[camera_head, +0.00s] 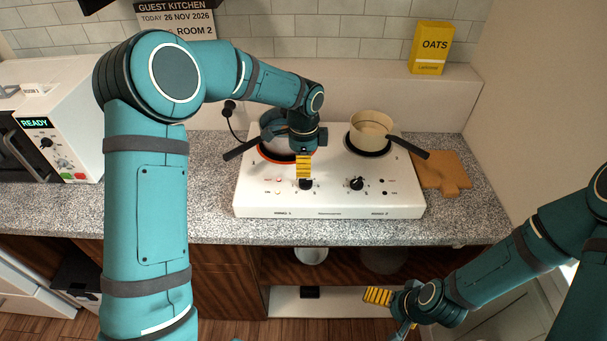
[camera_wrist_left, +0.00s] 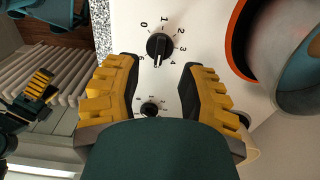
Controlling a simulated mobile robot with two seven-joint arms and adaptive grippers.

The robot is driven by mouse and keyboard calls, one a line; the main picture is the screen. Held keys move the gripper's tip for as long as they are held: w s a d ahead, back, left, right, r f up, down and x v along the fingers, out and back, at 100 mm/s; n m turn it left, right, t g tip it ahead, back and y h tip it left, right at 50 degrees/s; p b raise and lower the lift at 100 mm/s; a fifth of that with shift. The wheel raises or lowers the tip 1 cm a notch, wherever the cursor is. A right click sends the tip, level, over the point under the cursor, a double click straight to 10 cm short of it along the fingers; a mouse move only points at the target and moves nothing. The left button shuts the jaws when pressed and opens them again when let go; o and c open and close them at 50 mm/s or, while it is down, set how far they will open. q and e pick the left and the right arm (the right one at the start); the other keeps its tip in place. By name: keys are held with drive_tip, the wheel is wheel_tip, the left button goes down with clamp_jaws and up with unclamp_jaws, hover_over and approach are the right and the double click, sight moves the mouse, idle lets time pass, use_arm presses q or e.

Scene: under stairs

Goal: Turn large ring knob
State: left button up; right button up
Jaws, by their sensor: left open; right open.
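The hotplate (camera_head: 330,212) has two black knobs on its white panel. The left knob (camera_head: 306,184), below the glowing orange left ring (camera_head: 270,157), also shows in the left wrist view (camera_wrist_left: 159,44). Its white pointer sits between 4 and 6. My left gripper (camera_head: 303,167) is over the panel by this knob. In the wrist view its yellow-padded fingers are spread, with the knob seen just beyond the gap between the tips. I cannot tell whether they touch it. The right knob (camera_head: 356,183) stands apart. My right gripper (camera_head: 390,312) is open, low in front of the counter.
A grey pot (camera_head: 272,122) stands on the left ring, partly hidden by my left arm. A cream pot (camera_head: 370,125) is on the right ring, its handle sticking out rightward. A wooden board (camera_head: 450,172) lies right of the hotplate. A microwave (camera_head: 75,105) stands left.

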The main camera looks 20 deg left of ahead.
sight(304, 180)
use_arm(q)
wheel_tip(304, 180, up, 6)
idle(0.7)
